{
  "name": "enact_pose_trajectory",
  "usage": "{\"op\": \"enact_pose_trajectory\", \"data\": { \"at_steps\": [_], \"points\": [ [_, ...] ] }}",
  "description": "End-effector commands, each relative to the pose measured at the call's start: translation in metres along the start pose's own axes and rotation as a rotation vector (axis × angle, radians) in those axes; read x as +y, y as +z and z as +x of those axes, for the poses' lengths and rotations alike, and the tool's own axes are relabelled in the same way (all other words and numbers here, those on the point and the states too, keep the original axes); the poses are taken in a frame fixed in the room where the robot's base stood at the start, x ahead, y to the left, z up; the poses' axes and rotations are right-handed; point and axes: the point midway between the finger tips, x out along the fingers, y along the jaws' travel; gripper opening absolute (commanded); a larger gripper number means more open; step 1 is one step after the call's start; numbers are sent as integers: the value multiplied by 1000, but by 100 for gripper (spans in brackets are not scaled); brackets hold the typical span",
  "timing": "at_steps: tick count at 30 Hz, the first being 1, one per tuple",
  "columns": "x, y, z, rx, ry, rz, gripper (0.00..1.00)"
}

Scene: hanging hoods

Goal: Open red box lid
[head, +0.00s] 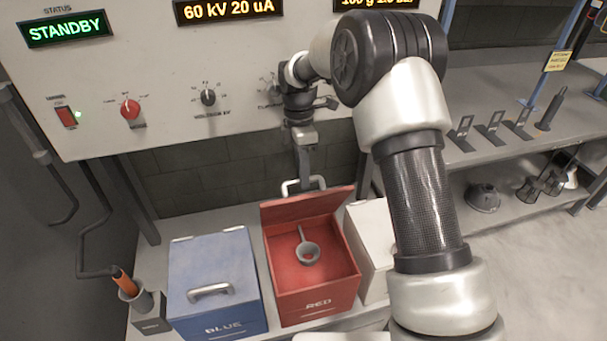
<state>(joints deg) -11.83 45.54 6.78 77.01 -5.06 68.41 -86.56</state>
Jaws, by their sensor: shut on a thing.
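The red box (318,307) stands on the bench in the lower middle of the head view, with its name on its front. Its red lid (300,206) is raised at the back edge, tilted up, so the inside shows. A small round-headed tool with a handle (308,252) lies inside. My gripper (304,178) reaches down from above, behind the raised lid, and is shut on the lid's pale handle (287,188). The fingertips are small and partly hard to make out against the handle.
A closed blue box (213,262) stands left of the red box. A white box (370,222), partly behind my arm, stands to the right. A small grey holder with an orange-handled tool (125,282) is at far left. A control panel (150,60) hangs above.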

Motion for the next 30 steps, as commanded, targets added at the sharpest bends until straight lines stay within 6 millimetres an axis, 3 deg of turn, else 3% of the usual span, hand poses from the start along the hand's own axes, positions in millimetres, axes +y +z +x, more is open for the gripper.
{"op": "enact_pose_trajectory", "data": {
  "at_steps": [1,4,5,8,20,30],
  "points": [
    [0,0,9,0,-6,-3,0],
    [0,0,9,0,-6,-2,0],
    [0,0,9,0,-6,-2,17],
    [0,0,8,0,-6,-2,33],
    [-1,0,-5,1,-2,0,33],
    [-13,0,-67,1,1,0,33]
  ]
}}
